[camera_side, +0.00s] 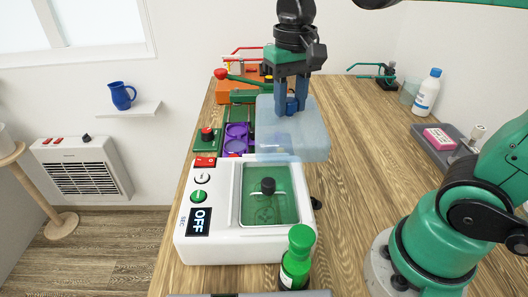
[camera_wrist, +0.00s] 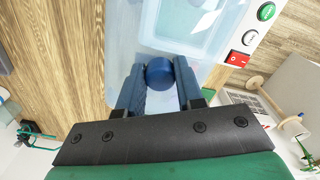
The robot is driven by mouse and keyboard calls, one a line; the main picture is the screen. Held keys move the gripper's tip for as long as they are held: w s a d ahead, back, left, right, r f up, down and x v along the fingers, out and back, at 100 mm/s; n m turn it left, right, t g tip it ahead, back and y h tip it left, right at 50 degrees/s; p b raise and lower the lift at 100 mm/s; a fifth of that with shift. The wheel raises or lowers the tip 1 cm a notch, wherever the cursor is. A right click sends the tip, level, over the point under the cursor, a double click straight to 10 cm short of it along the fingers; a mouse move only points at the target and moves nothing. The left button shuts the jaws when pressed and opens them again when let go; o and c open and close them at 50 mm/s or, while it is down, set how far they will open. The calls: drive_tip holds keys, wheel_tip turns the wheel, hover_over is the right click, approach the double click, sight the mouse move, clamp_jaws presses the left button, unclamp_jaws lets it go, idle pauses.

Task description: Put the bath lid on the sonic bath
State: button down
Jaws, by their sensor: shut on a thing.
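The bath lid (camera_side: 305,135) is a clear bluish sheet with a blue knob. My gripper (camera_side: 291,107) is shut on the knob and holds the lid above the back end of the sonic bath, overlapping it in the side view. In the wrist view the blue knob (camera_wrist: 160,72) sits between the two fingers of my gripper (camera_wrist: 160,85). The sonic bath (camera_side: 212,250) is a white box with an OFF display and a basin of green liquid; a dark object stands in the basin. In the wrist view part of the sonic bath (camera_wrist: 248,40) shows beyond the lid (camera_wrist: 120,50).
A green bottle (camera_side: 296,262) stands at the bath's front right corner. Purple trays (camera_side: 237,138) and a green box with a red knob (camera_side: 207,140) lie behind it. A white bottle (camera_side: 428,92) and a grey tray (camera_side: 438,148) are at the right. The wooden table right of the bath is mostly clear.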

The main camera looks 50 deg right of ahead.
sight(269, 138)
drive_tip(key=a, duration=0.2)
drive_tip(key=s+a+f, duration=0.1)
drive_tip(key=a, duration=0.1)
drive_tip(key=a+f, duration=0.1)
drive_tip(key=a, duration=0.1)
drive_tip(key=shift+s+a, duration=0.3)
drive_tip(key=shift+s, duration=0.05)
drive_tip(key=shift+a+f, duration=0.1)
drive_tip(key=shift+f, duration=2.35)
drive_tip(key=shift+f, duration=0.25)
drive_tip(key=shift+c, duration=0.8)
unclamp_jaws()
drive_tip(key=shift+r, duration=2.95)
